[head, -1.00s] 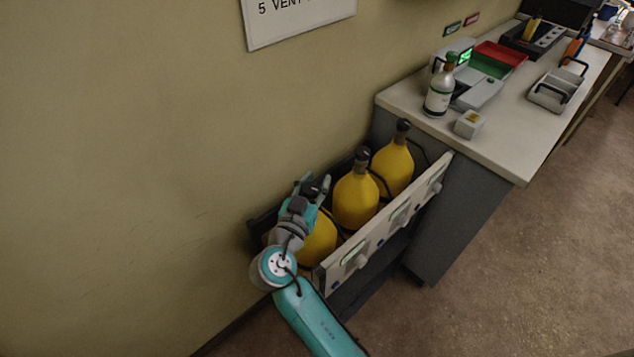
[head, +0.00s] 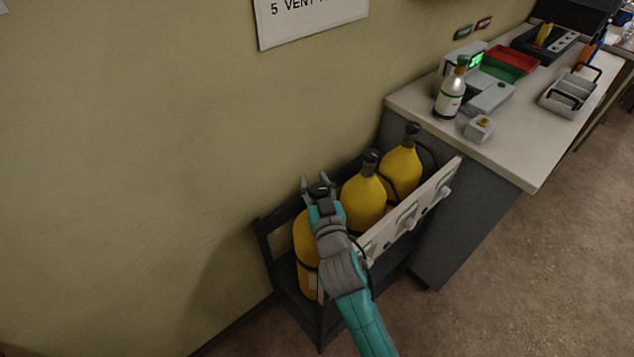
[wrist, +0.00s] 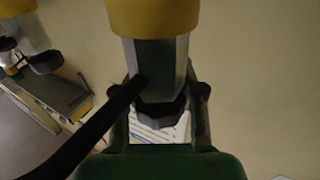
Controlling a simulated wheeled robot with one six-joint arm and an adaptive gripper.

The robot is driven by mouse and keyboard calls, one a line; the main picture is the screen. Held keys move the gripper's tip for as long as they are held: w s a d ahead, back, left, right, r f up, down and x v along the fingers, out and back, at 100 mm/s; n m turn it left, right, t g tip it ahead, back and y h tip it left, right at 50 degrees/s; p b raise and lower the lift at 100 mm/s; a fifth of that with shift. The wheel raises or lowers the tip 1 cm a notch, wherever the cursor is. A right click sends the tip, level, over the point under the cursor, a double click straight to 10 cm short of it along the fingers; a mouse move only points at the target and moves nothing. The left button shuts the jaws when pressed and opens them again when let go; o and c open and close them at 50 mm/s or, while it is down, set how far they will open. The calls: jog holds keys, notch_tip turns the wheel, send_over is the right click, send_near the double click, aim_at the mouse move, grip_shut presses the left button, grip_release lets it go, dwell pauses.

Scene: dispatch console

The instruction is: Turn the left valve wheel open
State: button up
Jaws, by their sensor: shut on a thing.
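Three yellow cylinders stand in a row in a dark rack. The left cylinder (head: 303,240) is partly hidden behind my arm. Its dark valve wheel (head: 319,189) is at its top, between the fingers of my gripper (head: 319,184). In the wrist view, the yellow shoulder of the cylinder (wrist: 155,18) is at the top, with a grey valve body (wrist: 157,62) and the black wheel (wrist: 160,112) below it. My gripper is shut on the wheel. The middle cylinder (head: 363,203) and right cylinder (head: 402,172) stand to the right.
A pale panel (head: 437,192) with knobs runs along the front of the rack (head: 262,240). The wall is close behind. A counter (head: 510,150) at the right holds a bottle (head: 449,95), a small box (head: 479,128) and trays. A black hose (wrist: 90,135) crosses the wrist view.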

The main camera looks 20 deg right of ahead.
jog(key=shift+a+f+n+y, duration=0.15)
jog(key=shift+n+y, duration=0.5)
jog(key=shift+y, duration=0.4)
jog(key=shift+a+r+n+y, duration=0.15)
jog(key=shift+n+y, duration=0.5)
jog(key=shift+y, duration=0.4)
jog(key=shift+f, duration=0.2)
jog(key=o, duration=0.9)
jog(key=shift+d, duration=0.1)
jog(key=shift+r, duration=0.1)
notch_tip(320, 180, up, 10)
